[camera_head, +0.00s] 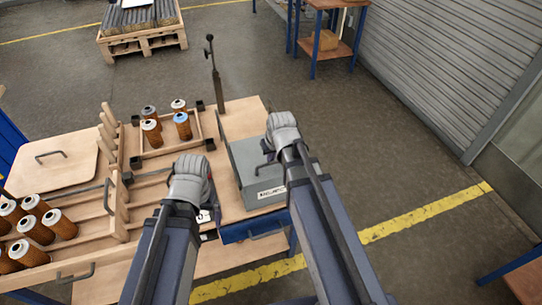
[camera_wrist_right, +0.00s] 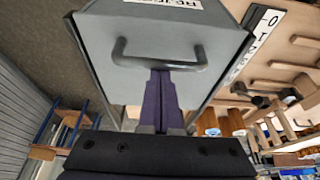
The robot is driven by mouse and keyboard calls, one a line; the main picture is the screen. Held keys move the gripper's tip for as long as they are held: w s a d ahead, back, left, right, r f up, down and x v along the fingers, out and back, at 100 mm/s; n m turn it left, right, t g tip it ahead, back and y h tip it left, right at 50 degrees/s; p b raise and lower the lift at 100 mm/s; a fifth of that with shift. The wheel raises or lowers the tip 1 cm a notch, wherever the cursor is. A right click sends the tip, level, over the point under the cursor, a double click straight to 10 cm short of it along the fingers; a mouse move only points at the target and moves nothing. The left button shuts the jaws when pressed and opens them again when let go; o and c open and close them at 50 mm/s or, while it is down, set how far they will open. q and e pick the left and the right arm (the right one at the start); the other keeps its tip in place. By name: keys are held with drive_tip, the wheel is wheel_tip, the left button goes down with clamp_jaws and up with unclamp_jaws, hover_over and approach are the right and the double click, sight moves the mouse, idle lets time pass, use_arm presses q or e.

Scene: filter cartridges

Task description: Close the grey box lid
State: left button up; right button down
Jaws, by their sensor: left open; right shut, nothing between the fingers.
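The grey box (camera_head: 245,185) stands at the right end of the workbench, with a white label on its front. A flat grey panel with a dark bar handle (camera_wrist_right: 160,62) fills the upper middle of the right wrist view; it appears to be the lid, but its exact angle is unclear. My right gripper (camera_head: 270,148) is over the right side of the box. Its shut, empty fingers (camera_wrist_right: 162,78) are at the handle; contact cannot be told. My left gripper (camera_head: 205,200) is open and empty, left of the box; its fingertips are mostly hidden by the hand.
A wooden tray (camera_head: 168,151) with several orange cartridges stands behind left. More cartridges (camera_head: 36,230) stand in a rack at far left, near a wooden lid (camera_head: 52,165). A dark upright post (camera_head: 216,80) rises behind the box.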

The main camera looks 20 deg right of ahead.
drive_tip(key=shift+w+r, duration=0.1)
drive_tip(key=shift+w, duration=0.3)
drive_tip(key=w, duration=0.1)
drive_tip(key=w+r+p, duration=0.1)
drive_tip(key=w, duration=0.1)
drive_tip(key=shift+w+r, duration=0.1)
drive_tip(key=shift+w, duration=0.1)
drive_tip(key=p+v, duration=0.9)
drive_tip(key=shift+s+r, duration=0.15)
drive_tip(key=shift+s, duration=0.2)
drive_tip(key=shift+a, duration=0.1)
drive_tip(key=s+a+f+n+g+b, duration=0.1)
drive_tip(key=s+a+f+g+b, duration=0.1)
drive_tip(key=s+a, duration=0.4)
drive_tip(key=s+a+f+n+g+h+b, duration=0.1)
drive_tip(key=s+a+f+b, duration=0.4)
drive_tip(key=s, duration=0.5)
drive_tip(key=shift+a+f+n+g+h, duration=0.3)
drive_tip(key=shift+a+f+n+g, duration=0.5)
drive_tip(key=shift+a, duration=0.35)
